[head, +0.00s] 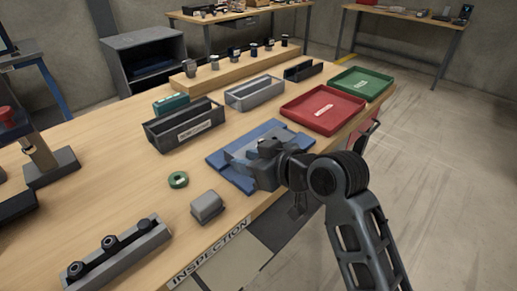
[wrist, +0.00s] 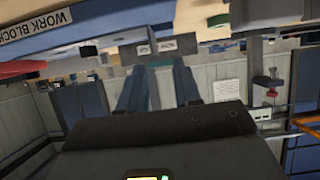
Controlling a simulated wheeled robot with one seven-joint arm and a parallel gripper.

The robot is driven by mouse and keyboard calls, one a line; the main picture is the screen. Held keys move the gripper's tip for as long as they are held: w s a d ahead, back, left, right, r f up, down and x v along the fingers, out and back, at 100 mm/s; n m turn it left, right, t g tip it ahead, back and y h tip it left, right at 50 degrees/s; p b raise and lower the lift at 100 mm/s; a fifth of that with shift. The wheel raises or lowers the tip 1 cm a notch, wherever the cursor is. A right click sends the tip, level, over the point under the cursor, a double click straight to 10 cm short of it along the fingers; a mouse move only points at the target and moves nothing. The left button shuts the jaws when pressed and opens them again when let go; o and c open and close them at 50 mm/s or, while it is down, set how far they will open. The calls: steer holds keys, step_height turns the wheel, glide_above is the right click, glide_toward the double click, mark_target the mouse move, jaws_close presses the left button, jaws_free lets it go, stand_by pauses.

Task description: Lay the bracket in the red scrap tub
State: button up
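My gripper (head: 240,148) is low over the blue mat (head: 219,163) near the table's front edge. In the wrist view its two blue fingers (wrist: 158,82) stand apart, with no held thing visible between them. I cannot pick out the bracket for certain; the hand covers part of the mat. A grey block-like piece (head: 207,206) lies on the table left of and nearer than the mat. A shallow red tray (head: 318,124) with a white label stands beyond the mat to the right. Another red thing (head: 374,127) shows partly below the table edge; I cannot tell which is the scrap tub.
A green tray (head: 364,94) is beyond the red one. Dark and grey bins (head: 184,137) stand behind the mat.

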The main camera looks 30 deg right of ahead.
steer(key=shift+d+p+x, duration=0.15)
steer(key=shift+p+x, duration=0.1)
steer(key=shift+x, duration=1.5)
steer(key=shift+d+p+x, duration=0.2)
steer(key=shift+x, duration=1.6)
steer(key=shift+f, duration=0.15)
steer(key=shift+c, duration=0.5)
jaws_close()
